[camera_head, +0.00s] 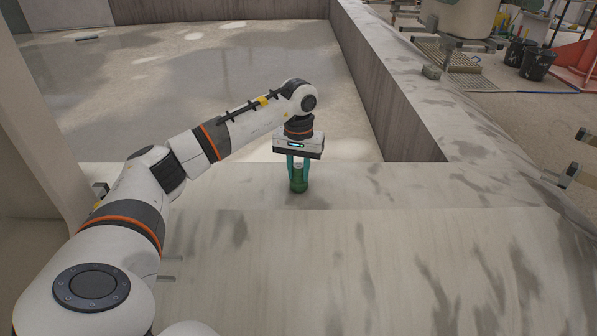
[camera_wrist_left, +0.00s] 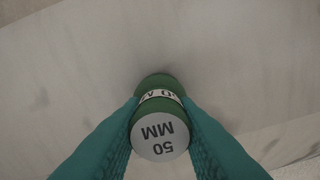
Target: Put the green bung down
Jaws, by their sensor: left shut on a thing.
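The green bung (camera_head: 298,182) is in my left gripper, near the far edge of the pale worktop (camera_head: 250,240). In the head view it looks upright, at or just above the surface; I cannot tell if it touches. My left gripper (camera_head: 298,168) points down and its teal fingers are shut on the bung from both sides. In the left wrist view the bung (camera_wrist_left: 158,125) shows a white round top marked "50 MM" and a white band, between the two fingers (camera_wrist_left: 160,130). My right gripper is not in view.
A low concrete wall (camera_head: 400,90) runs along the right behind the worktop. Past the far edge lies a lower grey floor (camera_head: 200,80). Dark buckets (camera_head: 535,64) stand far off at the upper right. The worktop around the bung is clear.

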